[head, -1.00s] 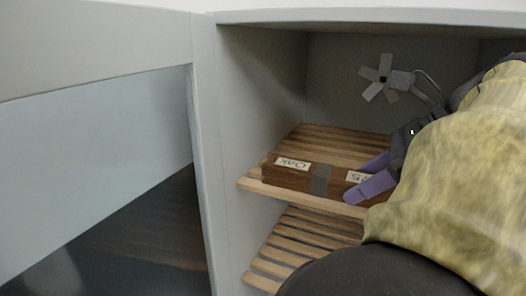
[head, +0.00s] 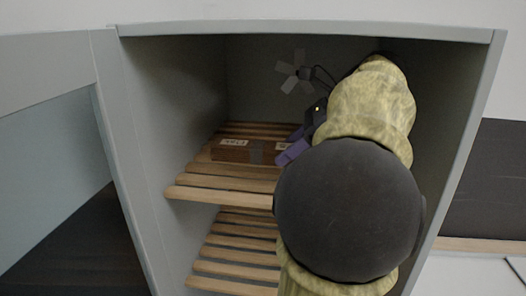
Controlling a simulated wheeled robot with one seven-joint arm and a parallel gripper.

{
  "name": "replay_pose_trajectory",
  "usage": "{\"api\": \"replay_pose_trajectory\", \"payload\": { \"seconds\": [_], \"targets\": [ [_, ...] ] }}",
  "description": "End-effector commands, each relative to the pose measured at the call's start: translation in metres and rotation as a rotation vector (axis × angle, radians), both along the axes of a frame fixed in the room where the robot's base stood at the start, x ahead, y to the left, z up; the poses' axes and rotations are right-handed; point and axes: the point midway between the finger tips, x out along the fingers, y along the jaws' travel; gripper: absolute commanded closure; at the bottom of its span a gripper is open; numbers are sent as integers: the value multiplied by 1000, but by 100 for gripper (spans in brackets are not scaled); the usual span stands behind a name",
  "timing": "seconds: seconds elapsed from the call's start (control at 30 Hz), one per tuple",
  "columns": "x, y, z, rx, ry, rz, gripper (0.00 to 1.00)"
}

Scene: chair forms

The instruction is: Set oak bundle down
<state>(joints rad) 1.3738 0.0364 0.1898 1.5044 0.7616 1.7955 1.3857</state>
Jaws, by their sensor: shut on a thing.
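The oak bundle (head: 232,150) is a brown wooden block with white labels and a grey band around its middle. It is inside the cabinet at the upper slatted shelf (head: 222,183), lying lengthwise across the slats. My gripper (head: 284,152), with purple fingers, is shut on its right end. Whether the bundle rests on the slats or is held just above them I cannot tell. My arm hides the right part of the shelf and the bundle's far right end.
A grey cabinet (head: 309,28) surrounds the shelves, with its door (head: 45,62) open at the left. A small fan (head: 294,71) is at the back wall above the bundle. A lower slatted shelf (head: 235,262) looks empty where visible. The front slats of the upper shelf are clear.

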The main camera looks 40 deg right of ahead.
Motion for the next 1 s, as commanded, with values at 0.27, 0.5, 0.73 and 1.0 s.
{"api": "replay_pose_trajectory", "payload": {
  "seconds": [0.27,0.5,0.73,1.0],
  "targets": [
    [34,-39,3,1,-2,6,90],
    [50,-63,3,0,-1,1,90],
    [52,-66,-20,2,1,-2,90],
    [52,-66,-34,-1,0,-1,90]
  ]
}}
